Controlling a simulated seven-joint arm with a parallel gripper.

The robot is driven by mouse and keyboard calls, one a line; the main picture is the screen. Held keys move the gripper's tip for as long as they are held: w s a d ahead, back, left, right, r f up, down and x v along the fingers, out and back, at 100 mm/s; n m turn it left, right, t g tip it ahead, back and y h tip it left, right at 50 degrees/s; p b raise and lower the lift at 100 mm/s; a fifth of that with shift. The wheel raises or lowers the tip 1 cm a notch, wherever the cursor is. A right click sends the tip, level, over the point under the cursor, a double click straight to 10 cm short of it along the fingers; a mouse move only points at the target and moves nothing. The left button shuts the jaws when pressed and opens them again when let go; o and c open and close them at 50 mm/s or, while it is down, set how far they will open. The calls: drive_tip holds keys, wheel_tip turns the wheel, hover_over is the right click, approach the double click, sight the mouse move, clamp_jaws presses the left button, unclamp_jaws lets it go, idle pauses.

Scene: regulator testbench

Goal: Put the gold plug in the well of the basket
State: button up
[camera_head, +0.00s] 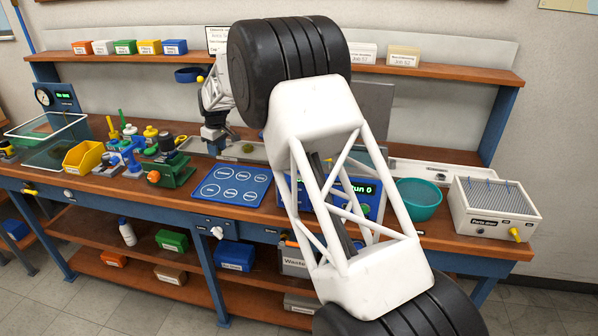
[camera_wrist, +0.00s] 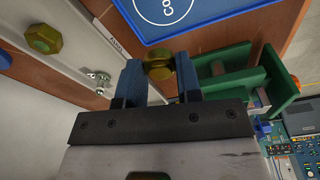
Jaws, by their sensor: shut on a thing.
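My gripper (camera_head: 214,138) is over the back middle of the bench, near the long pale tray (camera_head: 190,147). In the wrist view its two blue fingers (camera_wrist: 158,82) are shut on a gold plug (camera_wrist: 158,66), held between the tips. In the head view this plug is not clear behind the gripper. A second gold hex-headed plug (camera_wrist: 43,36) lies in the tray; a small gold-green spot (camera_head: 247,148) in the head view looks like it. I cannot pick out the basket or its well for certain in either view.
A green vise (camera_head: 168,172) stands left of the blue mat (camera_head: 232,188) and close to the fingers in the wrist view (camera_wrist: 232,85). Several bottles and blue fixtures crowd the left. A clear tank (camera_head: 45,140), a teal bowl (camera_head: 418,198) and a white box (camera_head: 492,210) stand farther out.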

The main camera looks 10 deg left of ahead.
drive_tip(key=d+r+m, duration=0.4)
drive_tip(key=d+r, duration=1.2)
drive_tip(key=d, duration=0.4)
drive_tip(key=d+r+m, duration=0.4)
drive_tip(key=d+r, duration=1.3)
drive_tip(key=d, duration=0.3)
drive_tip(key=w+d+f+m, duration=0.1)
drive_tip(key=d+f+m, duration=0.1)
drive_tip(key=d+f, duration=0.75)
drive_tip(key=w+d+f+m+t+h, duration=0.1)
drive_tip(key=d+f+m, duration=0.35)
drive_tip(key=d, duration=0.85)
drive_tip(key=d+f, duration=0.9)
drive_tip(key=d, duration=0.2)
drive_tip(key=s+a+n, duration=0.2)
drive_tip(key=a+n, duration=0.3)
drive_tip(key=a, duration=0.8)
drive_tip(key=s+a+n, duration=0.3)
drive_tip(key=a+n, duration=0.2)
drive_tip(key=a, duration=0.8)
drive_tip(key=s+a+r+n+g+y, duration=0.1)
drive_tip(key=a+n, duration=0.4)
drive_tip(key=a, duration=0.9)
drive_tip(key=shift+s, duration=0.9)
drive_tip(key=shift+a+n, duration=0.1)
drive_tip(key=shift+n, duration=0.15)
